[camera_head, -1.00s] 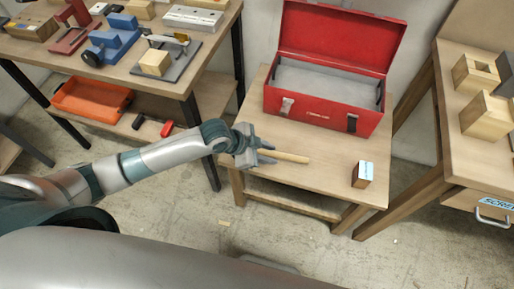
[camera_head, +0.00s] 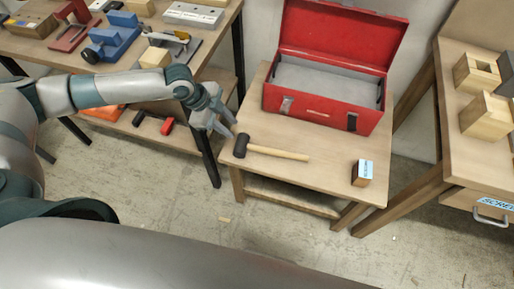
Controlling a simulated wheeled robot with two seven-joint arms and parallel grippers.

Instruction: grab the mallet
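The mallet (camera_head: 272,151) lies on the low wooden table, with its black head to the left and its light wooden handle pointing right. It is fully in view and nothing covers it. My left gripper (camera_head: 230,128) is up and to the left of the mallet's head, near the table's left edge. Its fingers are spread apart with nothing between them, and it does not touch the mallet. My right gripper is not in view.
An open red toolbox (camera_head: 322,105) stands behind the mallet on the table (camera_head: 300,180). A small labelled block (camera_head: 362,174) sits at the right front. A workbench (camera_head: 130,75) with tools is at left, another bench (camera_head: 465,160) at right.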

